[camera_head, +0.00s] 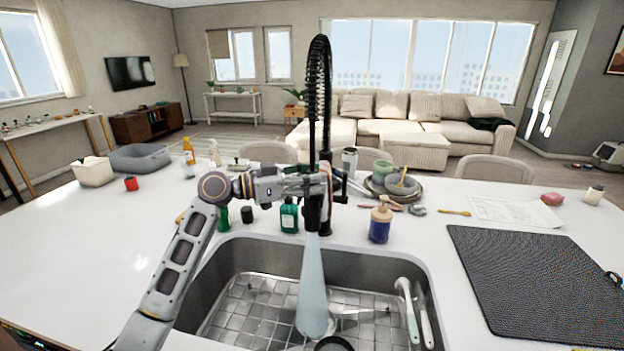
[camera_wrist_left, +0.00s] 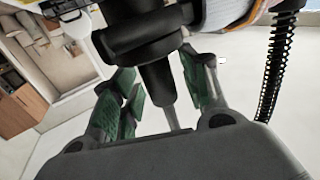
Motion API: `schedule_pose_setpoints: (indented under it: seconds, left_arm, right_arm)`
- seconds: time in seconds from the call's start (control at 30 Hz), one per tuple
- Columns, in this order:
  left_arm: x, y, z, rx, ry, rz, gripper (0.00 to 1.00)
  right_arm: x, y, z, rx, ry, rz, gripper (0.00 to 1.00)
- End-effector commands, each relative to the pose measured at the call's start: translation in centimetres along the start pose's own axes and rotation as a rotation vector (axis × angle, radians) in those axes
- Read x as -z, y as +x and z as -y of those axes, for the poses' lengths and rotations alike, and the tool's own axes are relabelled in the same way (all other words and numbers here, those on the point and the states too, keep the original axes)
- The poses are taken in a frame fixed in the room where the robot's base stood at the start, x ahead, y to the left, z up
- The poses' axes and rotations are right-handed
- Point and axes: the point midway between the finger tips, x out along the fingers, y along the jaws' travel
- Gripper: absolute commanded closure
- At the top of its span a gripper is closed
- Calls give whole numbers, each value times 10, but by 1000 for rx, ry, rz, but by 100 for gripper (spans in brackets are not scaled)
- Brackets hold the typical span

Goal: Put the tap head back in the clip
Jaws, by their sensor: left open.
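The black tap head (camera_head: 312,216) hangs upright below the coiled black hose (camera_head: 322,70), over the sink. A pale blue stream (camera_head: 312,285), apparently running water, widens from it into the basin. My left gripper (camera_head: 308,184) is level at the tap head, coming from the left. In the left wrist view, the tap head (camera_wrist_left: 155,65) lies between the green-padded fingers (camera_wrist_left: 160,92), which are apart with gaps visible. The clip by the tap's post (camera_head: 342,184) is largely hidden behind my gripper, so I cannot tell whether the head sits in it. My right gripper is not in view.
The steel sink (camera_head: 245,250) holds a wire rack and white-handled utensils (camera_head: 410,310). A green bottle (camera_head: 289,215) and a blue soap pump (camera_head: 380,222) stand behind its rim. Stacked dishes (camera_head: 395,185) are behind right. A dark mat (camera_head: 535,275) covers the right counter; the left counter is mostly clear.

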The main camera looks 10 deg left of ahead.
Motion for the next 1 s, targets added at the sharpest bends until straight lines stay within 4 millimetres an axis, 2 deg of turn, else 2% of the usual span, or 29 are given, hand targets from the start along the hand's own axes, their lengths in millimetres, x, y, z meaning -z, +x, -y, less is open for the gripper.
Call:
schedule_pose_setpoints:
  seconds: [0.37,0.7,0.87,1.0]
  left_arm:
    - [-2,-51,1,2,1,0,55]
    - [-2,-99,0,2,0,1,55]
    - [-1,-114,0,1,0,1,55]
    - [0,-119,0,1,0,-1,55]
  right_arm:
    - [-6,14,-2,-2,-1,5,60]
    - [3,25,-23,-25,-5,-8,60]
    - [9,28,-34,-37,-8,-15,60]
    - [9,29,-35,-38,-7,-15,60]
